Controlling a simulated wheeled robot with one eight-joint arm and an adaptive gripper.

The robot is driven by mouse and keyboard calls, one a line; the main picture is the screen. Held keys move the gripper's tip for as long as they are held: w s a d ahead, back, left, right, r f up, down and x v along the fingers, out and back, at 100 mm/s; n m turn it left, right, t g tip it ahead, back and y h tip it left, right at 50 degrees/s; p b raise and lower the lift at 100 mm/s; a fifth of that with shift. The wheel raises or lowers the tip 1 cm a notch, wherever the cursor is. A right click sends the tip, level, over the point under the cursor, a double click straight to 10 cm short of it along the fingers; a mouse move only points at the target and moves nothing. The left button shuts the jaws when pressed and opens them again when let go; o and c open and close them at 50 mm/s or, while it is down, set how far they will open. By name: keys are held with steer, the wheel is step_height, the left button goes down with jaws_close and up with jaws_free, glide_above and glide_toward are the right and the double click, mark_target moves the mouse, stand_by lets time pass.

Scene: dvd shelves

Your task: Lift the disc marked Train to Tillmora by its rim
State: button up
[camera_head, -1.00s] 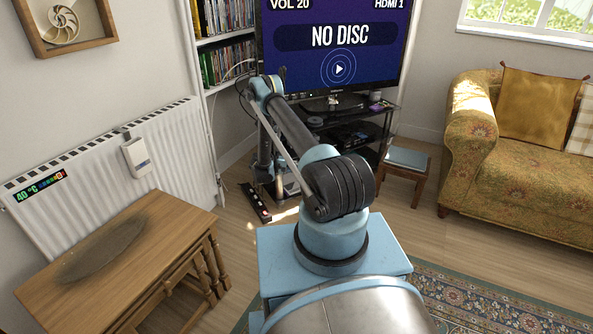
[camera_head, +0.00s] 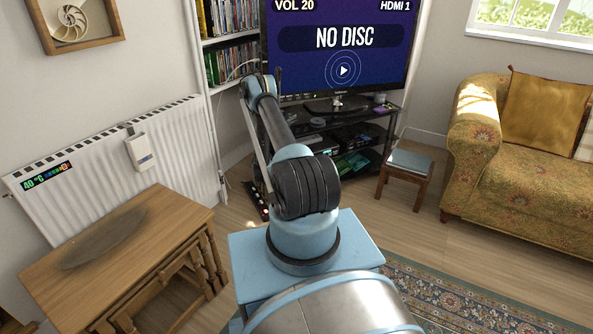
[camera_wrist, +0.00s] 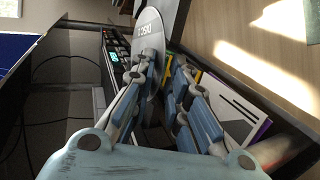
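The left finger overlaps the disc's lower face, and the right finger is to the right with a visible gap. I cannot tell whether either finger touches the disc. In the head view my arm reaches toward the television stand and hides the gripper and disc.
The television (camera_head: 340,45) reads "NO DISC" above a black stand (camera_head: 385,125). In the wrist view a device with a lit display (camera_wrist: 113,57) is left of the disc, and flat cases (camera_wrist: 228,110) are at right. A small stool (camera_head: 408,175) stands beside the stand.

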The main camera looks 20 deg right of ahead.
jaws_close()
step_height(320, 180, up, 2)
steer(key=shift+r, duration=0.2)
stand_by(0.4)
steer(key=shift+a, duration=0.15)
steer(key=v, duration=1.4)
steer(key=shift+a, duration=0.45)
steer(key=shift+f, duration=0.15)
